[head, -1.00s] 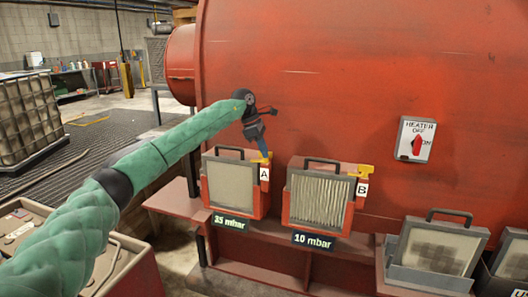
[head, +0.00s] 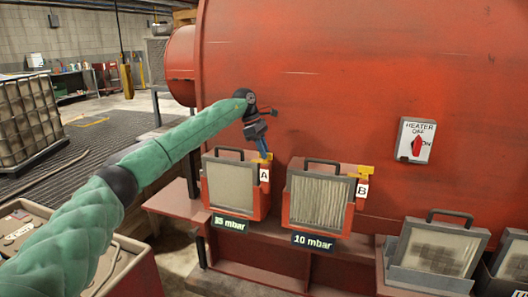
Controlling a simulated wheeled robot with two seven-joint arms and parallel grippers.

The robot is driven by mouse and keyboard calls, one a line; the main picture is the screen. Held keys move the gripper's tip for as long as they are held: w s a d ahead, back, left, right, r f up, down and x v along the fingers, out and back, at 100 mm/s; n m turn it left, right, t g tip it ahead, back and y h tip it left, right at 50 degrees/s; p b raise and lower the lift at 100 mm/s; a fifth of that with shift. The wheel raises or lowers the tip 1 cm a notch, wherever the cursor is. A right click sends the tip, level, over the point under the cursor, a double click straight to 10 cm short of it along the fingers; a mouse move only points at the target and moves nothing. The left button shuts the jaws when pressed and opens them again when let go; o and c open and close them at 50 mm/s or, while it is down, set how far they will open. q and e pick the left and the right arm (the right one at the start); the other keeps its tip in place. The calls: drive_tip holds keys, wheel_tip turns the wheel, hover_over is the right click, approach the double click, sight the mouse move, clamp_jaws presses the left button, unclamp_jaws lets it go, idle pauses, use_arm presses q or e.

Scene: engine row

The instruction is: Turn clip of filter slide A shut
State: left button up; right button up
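Filter slide A (head: 231,186) is a pale panel in a red frame with a black handle, seated in the left holder on the red housing. Its white A label (head: 264,175) is on the right side. A little of the yellow clip of slide A (head: 268,157) shows above the label; the rest is hidden by my gripper. My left gripper (head: 264,152) points down with its blue fingers at this clip, at the slide's top right corner. I cannot tell whether the fingers are closed on it or only touch it. My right gripper is not in view.
Filter slide B (head: 318,201), pleated, stands to the right with its yellow clip (head: 364,171). Displays below read 35 mbar (head: 230,223) and 10 mbar (head: 313,242). A heater switch (head: 416,142) is on the red tank (head: 330,75). A dirty filter (head: 437,248) stands at lower right.

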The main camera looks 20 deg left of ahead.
sight(256, 160)
use_arm(q)
drive_tip(key=shift+o, duration=1.1)
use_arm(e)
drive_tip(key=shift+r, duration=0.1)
